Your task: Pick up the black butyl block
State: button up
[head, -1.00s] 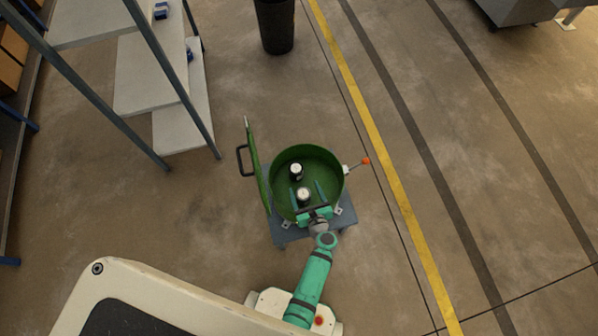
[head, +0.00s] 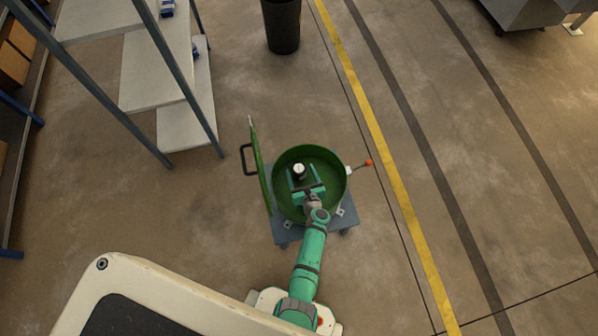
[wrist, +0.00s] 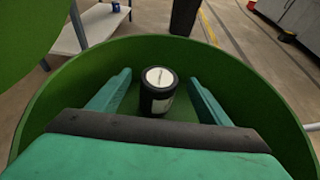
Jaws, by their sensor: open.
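A short dark cylinder with a white top (head: 299,171) stands upright on the floor of the round green washer drum (head: 343,185). It is the only dark block-like thing I see in the drum, but I cannot confirm it is butyl. My gripper (head: 306,182) is inside the drum, open, with its teal fingers pointing toward the far side. In the wrist view a white-topped dark cylinder (wrist: 157,98) shows between the spread fingers, with gaps on both sides. The area under my gripper's palm is hidden.
The drum's green wall rises around my gripper. Its open lid (head: 262,170) with a dark handle stands at the left. A lever with an orange knob (head: 368,162) sticks out right. A shelf rack (head: 185,120) is upper left, a black bin (head: 282,25) beyond.

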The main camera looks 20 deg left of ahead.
jog(key=shift+w+a, duration=0.1)
jog(key=c, duration=1.4)
jog(key=shift+o, duration=0.2)
jog(key=shift+r, duration=0.2)
